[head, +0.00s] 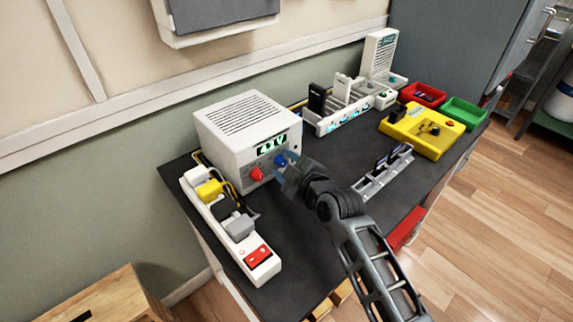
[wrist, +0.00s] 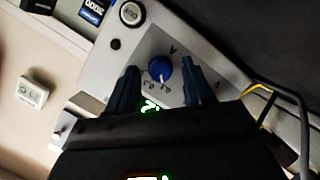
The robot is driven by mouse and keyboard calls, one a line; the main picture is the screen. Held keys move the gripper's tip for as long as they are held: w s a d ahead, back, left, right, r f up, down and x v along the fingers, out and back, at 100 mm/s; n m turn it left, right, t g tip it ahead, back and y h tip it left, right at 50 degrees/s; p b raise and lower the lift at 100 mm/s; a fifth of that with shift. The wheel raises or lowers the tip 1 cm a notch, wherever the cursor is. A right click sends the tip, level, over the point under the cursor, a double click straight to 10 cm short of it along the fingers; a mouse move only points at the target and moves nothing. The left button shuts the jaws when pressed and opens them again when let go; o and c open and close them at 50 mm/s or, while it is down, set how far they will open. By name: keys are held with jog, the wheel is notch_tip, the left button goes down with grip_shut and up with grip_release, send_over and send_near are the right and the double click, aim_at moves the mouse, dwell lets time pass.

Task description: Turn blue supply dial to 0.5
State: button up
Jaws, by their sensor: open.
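The white power supply (head: 225,140) stands on the dark bench with a green lit display (head: 271,146) whose digits are too small to read. Its blue dial (head: 281,160) is on the front panel, right of the red dial (head: 257,173). My gripper (head: 283,178) is open in front of the panel, close to the blue dial. In the wrist view, the blue dial (wrist: 161,69) appears between the two spread fingers of my gripper (wrist: 158,72), with a gap on each side. A white pointer mark and printed scale show at the dial, but I cannot read the value.
A white power strip (head: 243,252) with plugs and a red switch lies at the left. A silver rack (head: 382,178) stands right of my arm. A yellow fixture (head: 408,138), a red bin (head: 428,90) and a green bin (head: 464,107) are farther right.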

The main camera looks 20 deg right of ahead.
jog(key=shift+c, duration=0.4)
grip_shut()
